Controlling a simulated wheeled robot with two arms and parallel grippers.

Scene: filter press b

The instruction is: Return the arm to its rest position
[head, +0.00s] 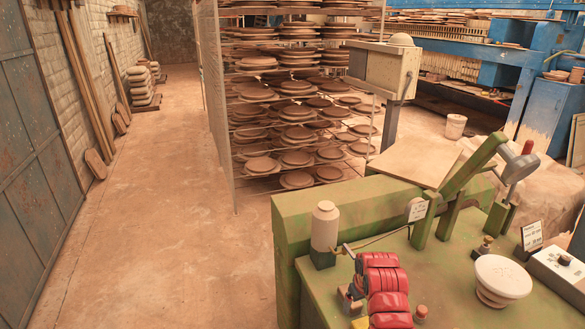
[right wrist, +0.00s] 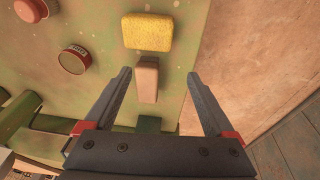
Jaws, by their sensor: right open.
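My right arm's red ribbed end (head: 385,290) shows at the bottom of the head view, over the green machine top (head: 455,270); its fingertips cannot be made out there. In the right wrist view, my right gripper (right wrist: 159,75) has its two dark fingers spread apart with nothing held. A beige block (right wrist: 148,80) shows in the gap between the fingers, and a yellow sponge-like block (right wrist: 148,32) shows beyond the tips. My left gripper is not in view.
A pale bottle (head: 325,225), a white bowl-shaped piece (head: 503,277) and a green lever (head: 465,175) surround the arm. A rack of clay plates (head: 236,180) stands behind; the floor (head: 165,220) at left is clear.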

